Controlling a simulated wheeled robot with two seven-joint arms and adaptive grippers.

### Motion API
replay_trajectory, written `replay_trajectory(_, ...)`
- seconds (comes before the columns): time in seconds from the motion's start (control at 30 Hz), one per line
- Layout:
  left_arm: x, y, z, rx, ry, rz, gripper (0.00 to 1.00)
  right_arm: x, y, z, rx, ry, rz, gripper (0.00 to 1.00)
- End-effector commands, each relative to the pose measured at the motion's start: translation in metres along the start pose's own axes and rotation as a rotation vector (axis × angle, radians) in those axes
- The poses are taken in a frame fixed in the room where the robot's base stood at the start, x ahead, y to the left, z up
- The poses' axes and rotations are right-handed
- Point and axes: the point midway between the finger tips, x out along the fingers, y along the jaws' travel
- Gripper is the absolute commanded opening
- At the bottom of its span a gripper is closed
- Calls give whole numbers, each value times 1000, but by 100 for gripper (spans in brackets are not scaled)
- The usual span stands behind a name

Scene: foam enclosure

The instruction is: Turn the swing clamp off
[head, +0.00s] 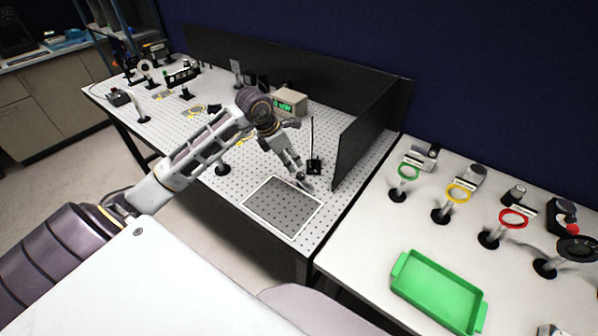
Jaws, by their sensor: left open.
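My left arm reaches in from the left over the perforated optical table (262,180). My left gripper (299,176) is open, pointing down near the table's right end, just above the far corner of a dark square outlined in white. A small black device with a thin upright rod (314,165) stands right beside the fingers. I cannot tell for certain whether it is the swing clamp, or whether the fingers touch it. A small dark part at the fingertips is too small to make out. My right gripper is not in view.
A black foam panel (364,135) stands close to the right of the gripper, joined to a long back panel (300,75). A display box (289,102) sits behind. The right table holds several ring-topped posts and a green tray (438,291). The dark square (283,207) is bare.

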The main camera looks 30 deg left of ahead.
Motion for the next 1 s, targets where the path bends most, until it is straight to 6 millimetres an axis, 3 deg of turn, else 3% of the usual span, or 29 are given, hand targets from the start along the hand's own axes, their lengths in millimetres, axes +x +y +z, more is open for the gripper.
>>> replay_trajectory(0.6, 71, -1, 0, -2, 0, -3, 49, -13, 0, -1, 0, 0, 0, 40)
replay_trajectory(1.0, 92, 0, 0, 0, 0, 0, 49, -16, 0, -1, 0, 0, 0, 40)
